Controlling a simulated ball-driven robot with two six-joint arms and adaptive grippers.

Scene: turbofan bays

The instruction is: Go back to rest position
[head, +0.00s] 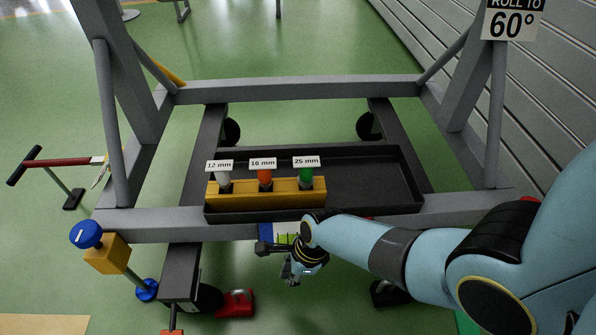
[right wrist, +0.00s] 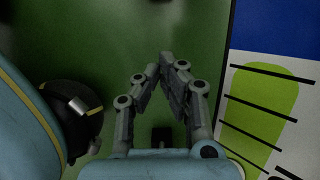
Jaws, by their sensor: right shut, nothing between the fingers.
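My right gripper (head: 290,272) hangs in front of the stand's front beam, below the black tray, at the end of my blue arm from the right. In the right wrist view its fingers (right wrist: 168,62) meet at the tips with nothing between them. Green floor shows beyond them. A panel with a green bar and black lines (right wrist: 262,100) is close on the right of the fingers. My left gripper is not in view.
The black tray (head: 385,180) holds a yellow block (head: 285,200) with several sockets labelled 12, 16 and 25 mm. A grey frame (head: 290,90) surrounds it. A blue knob (head: 86,234) is at left. A red-handled tool (head: 60,161) stands farther left. Green floor is open at upper left.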

